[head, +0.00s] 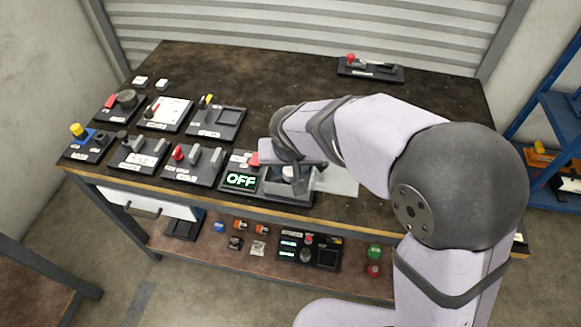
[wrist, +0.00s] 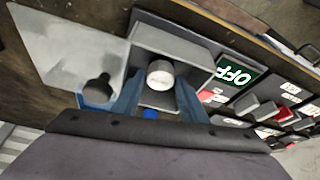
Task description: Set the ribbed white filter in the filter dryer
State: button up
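The filter dryer is a dark station with a grey open tray (head: 270,191) and a lit "OFF" display (head: 240,180). The tray (wrist: 205,60) and the display (wrist: 237,76) also show in the wrist view. The ribbed white filter (wrist: 160,75), a short white cylinder, is at the tray, between my fingertips. It shows as a small white spot (head: 288,172) in the head view, partly hidden by my arm. My gripper (wrist: 160,88) is open around the filter, with narrow gaps seeming to show on both sides. Whether the filter rests on the tray floor is unclear.
A pale flat sheet (wrist: 65,45) lies beside the tray, with a black knobbed piece (wrist: 98,86) near it. Several switch stations (head: 190,165) stand to the left. Another station (head: 370,69) stands at the back right. The back middle of the table (head: 270,75) is clear.

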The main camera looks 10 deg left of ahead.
jog(key=v, duration=1.1)
jog(key=shift+m+g+h, duration=0.3)
jog(key=shift+g+h, duration=0.1)
jog(key=d+p, duration=0.1)
jog(key=d, duration=0.2)
jog(key=w+d+p, duration=0.1)
jog(key=d+p, duration=0.1)
jog(key=d, duration=0.1)
jog(key=d+f+p, duration=0.1)
jog(key=d, duration=0.2)
jog(key=shift+w+d, duration=0.3)
jog(key=shift+w, duration=0.05)
jog(key=shift+m+g, duration=0.6)
jog(key=shift+g, duration=0.3)
jog(key=s+d+f, duration=0.2)
jog(key=d, duration=0.2)
jog(key=s+d+f, duration=0.2)
jog(key=d, duration=0.2)
jog(key=s+d+f, duration=0.1)
jog(key=d+f, duration=0.2)
jog(key=d, duration=0.1)
jog(key=shift+s, duration=0.4)
jog(key=s+d+f+g+b, duration=0.25)
jog(key=s+f+b, duration=0.25)
jog(key=s+f, duration=0.25)
notch_tip(320, 180, up, 14)
jog(key=p, duration=1.3)
jog(key=shift+d+m+t, duration=0.25)
jog(key=shift+m+t, duration=0.1)
jog(key=shift+m, duration=0.05)
